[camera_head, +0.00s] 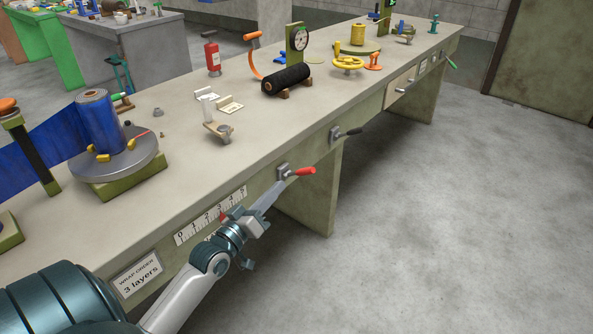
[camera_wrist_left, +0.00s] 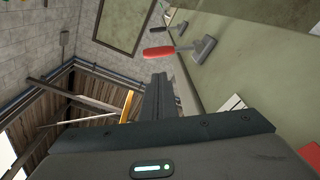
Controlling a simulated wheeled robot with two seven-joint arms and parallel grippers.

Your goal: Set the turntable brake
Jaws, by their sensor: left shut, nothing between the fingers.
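The turntable (camera_head: 118,173) is a grey disc on a green base at the left of the bench, with a blue roll (camera_head: 98,120) standing upright on it and yellow pieces around the roll. A red-handled lever (camera_head: 303,172) sticks out from a grey bracket on the bench's front face; no label shows whether it is the brake. It also shows in the left wrist view (camera_wrist_left: 160,52), ahead of the fingers. My left gripper (camera_head: 275,191) is shut and empty, its tips close to the lever's bracket; I cannot tell whether they touch. It also shows in the left wrist view (camera_wrist_left: 160,95).
A black-handled lever (camera_head: 348,132) sits farther along the front face. A ruler scale (camera_head: 210,215) and a "3 layers" sign (camera_head: 139,274) are on the front face too. A black roll (camera_head: 286,79) and a yellow handwheel (camera_head: 347,65) stand on the bench. The floor (camera_head: 450,220) at right is clear.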

